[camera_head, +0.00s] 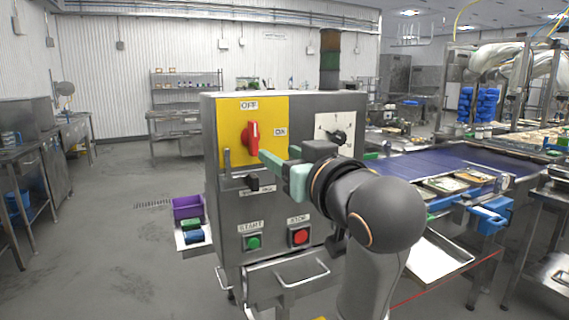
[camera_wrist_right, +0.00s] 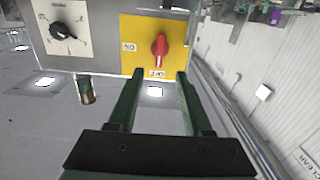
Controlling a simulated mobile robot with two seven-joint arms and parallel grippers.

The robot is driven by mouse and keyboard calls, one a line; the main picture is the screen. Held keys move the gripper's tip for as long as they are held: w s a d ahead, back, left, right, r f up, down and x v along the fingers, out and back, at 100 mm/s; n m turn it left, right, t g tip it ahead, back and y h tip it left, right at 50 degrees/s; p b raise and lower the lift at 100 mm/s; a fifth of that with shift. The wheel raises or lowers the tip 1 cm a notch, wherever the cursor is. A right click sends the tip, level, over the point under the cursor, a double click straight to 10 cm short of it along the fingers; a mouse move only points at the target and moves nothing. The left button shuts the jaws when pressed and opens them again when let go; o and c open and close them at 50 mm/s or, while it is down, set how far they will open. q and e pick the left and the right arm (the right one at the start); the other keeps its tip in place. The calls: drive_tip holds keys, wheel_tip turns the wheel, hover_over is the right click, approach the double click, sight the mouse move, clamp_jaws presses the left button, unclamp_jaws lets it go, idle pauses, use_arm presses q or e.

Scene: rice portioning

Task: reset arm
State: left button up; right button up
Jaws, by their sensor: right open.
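My right gripper (camera_head: 268,166) is in front of the steel control cabinet, just below and right of the red rotary switch (camera_head: 252,138) on its yellow plate (camera_head: 229,120). In the right wrist view the gripper (camera_wrist_right: 154,76) is open, its two green fingers apart with nothing between them. The red switch (camera_wrist_right: 160,46) shows beyond the fingertips there, and I see no contact. Its handle stands upright in the head view, between the OFF label above and the ON label at right. My left gripper is not in view.
The cabinet (camera_head: 290,262) also carries a black dial (camera_head: 337,137), a green START button (camera_head: 253,242) and a red STOP button (camera_head: 300,236). Coloured bins (camera_head: 187,207) sit on its left side. A blue conveyor (camera_head: 430,162) runs at right. The floor at left is clear.

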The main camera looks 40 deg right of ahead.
drive_tip(key=shift+s, duration=0.1)
idle(0.5)
drive_tip(key=w+a+f+n+g+y, duration=0.1)
drive_tip(key=w+a+f+n+y, duration=0.1)
drive_tip(key=w+f, duration=0.5)
drive_tip(key=w+a+f+n+g+y, duration=0.1)
drive_tip(key=w+a+f+g, duration=0.1)
drive_tip(key=f, duration=0.9)
drive_tip(key=a+f+n+g+y+p, duration=0.1)
drive_tip(key=a+f, duration=0.1)
drive_tip(key=f, duration=0.6)
drive_tip(key=a+f+g+y, duration=0.1)
drive_tip(key=a+f, duration=0.1)
drive_tip(key=f, duration=0.6)
drive_tip(key=s+a+f+g+y, duration=0.1)
drive_tip(key=s+a+f, duration=0.2)
drive_tip(key=s+f, duration=0.8)
drive_tip(key=s+a+f+g+p, duration=0.1)
drive_tip(key=s+a+f+g, duration=0.1)
drive_tip(key=s+f, duration=1)
wheel_tip(320, 180, down, 3)
drive_tip(key=shift+s+a+f+n+y, duration=0.1)
drive_tip(key=shift+s+a+n+y, duration=0.2)
drive_tip(key=shift+a, duration=0.55)
drive_tip(key=shift+w, duration=0.1)
